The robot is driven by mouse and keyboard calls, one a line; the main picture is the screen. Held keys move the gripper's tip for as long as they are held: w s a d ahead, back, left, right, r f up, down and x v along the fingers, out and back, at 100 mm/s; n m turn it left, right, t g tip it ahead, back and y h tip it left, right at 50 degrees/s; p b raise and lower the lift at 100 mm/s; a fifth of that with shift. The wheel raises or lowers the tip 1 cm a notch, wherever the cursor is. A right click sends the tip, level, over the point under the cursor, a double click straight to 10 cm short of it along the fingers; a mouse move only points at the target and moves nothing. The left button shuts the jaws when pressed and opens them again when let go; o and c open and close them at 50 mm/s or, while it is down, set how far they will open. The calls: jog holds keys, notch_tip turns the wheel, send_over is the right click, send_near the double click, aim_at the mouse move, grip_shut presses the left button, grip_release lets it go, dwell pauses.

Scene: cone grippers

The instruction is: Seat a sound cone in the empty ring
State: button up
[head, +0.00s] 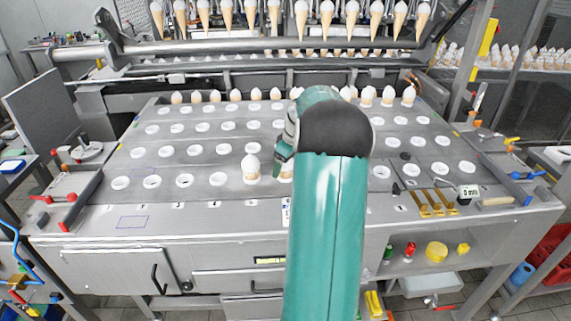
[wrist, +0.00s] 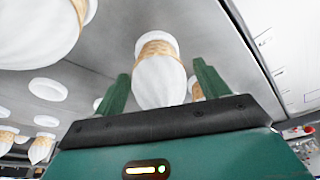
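My gripper (head: 284,152) is low over the front row of the grey ring table (head: 130,208). In the wrist view the two green fingers of my gripper (wrist: 161,68) stand apart, with a white-topped cone (wrist: 158,80) between or just beyond them; narrow gaps show on both sides. In the head view a cone below my gripper (head: 286,174) is mostly hidden by my arm. A cone (head: 251,168) stands upright to its left. Empty white rings (head: 184,180) fill much of the front row. Rings behind my arm are hidden. I cannot tell which cones are sound.
Cones stand along the back row (head: 235,95), and more hang in the machine above (head: 302,20). Brass tools (head: 432,203) and a small display (head: 469,192) lie at the right front. Red-handled items (head: 70,197) sit at the left edge.

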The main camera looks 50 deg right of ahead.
jog(key=shift+o, duration=0.2)
jog(key=v, duration=1.3)
jog(key=shift+r, duration=0.4)
jog(key=shift+s, duration=0.1)
jog(key=w+a+r+h, duration=0.1)
jog(key=w+a+r, duration=0.15)
jog(key=a, duration=1.15)
jog(key=w+a+r, duration=0.1)
jog(key=a+r, duration=0.2)
jog(key=a, duration=1.1)
jog(key=s+a+f+t, duration=0.1)
jog(key=s+a+f, duration=0.1)
jog(key=s+a, duration=0.5)
jog(key=s+a+f+t, duration=0.1)
jog(key=s+a+f, duration=0.2)
jog(key=a, duration=1.1)
jog(key=s, duration=0.3)
jog(key=shift+s+f+m+y, duration=0.3)
jog(key=shift+s+m+y, duration=0.1)
